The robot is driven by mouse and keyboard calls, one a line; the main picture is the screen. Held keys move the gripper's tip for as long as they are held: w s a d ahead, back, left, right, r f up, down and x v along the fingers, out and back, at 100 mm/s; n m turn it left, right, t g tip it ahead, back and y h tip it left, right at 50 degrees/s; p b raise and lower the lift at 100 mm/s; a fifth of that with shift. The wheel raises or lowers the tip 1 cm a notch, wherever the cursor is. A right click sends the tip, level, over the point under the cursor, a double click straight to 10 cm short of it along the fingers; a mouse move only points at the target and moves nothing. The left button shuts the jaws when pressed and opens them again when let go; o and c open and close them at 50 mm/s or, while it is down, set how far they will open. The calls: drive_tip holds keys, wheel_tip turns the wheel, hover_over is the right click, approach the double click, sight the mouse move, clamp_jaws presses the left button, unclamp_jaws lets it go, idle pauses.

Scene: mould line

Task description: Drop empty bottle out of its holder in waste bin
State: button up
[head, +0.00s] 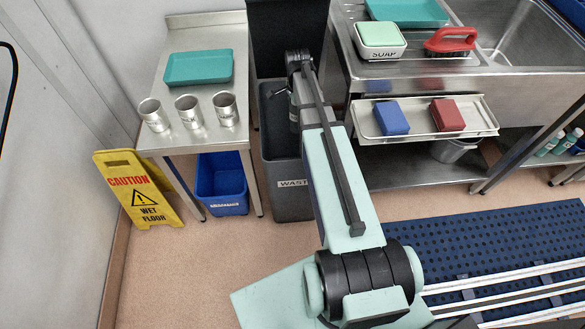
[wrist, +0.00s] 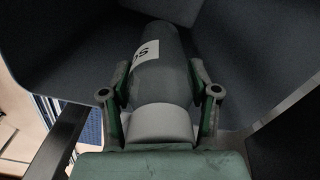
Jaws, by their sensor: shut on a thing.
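In the wrist view my gripper (wrist: 165,72) is shut on a grey bottle (wrist: 165,82) with a white label, partly readable, and a paler grey band at its near end. The fingers touch it on both sides. The dark walls of the waste bin (wrist: 240,50) surround it. In the head view the tall grey waste bin (head: 282,206), labelled WASTE, stands right of the small steel table. My arm reaches over it and hides much of its opening. The gripper is mostly hidden there. No separate holder can be made out in the grip.
A steel table (head: 190,147) holds a teal tray (head: 198,67) and three metal cups. A blue bin (head: 222,185) stands beneath it, with a yellow caution sign (head: 137,188) at left. A sink bench (head: 520,80) with a soap box and red brush is at right.

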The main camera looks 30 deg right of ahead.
drive_tip(key=o, duration=1.2)
drive_tip(key=shift+r, duration=0.15)
wheel_tip(320, 180, up, 12)
drive_tip(key=shift+f, duration=0.1)
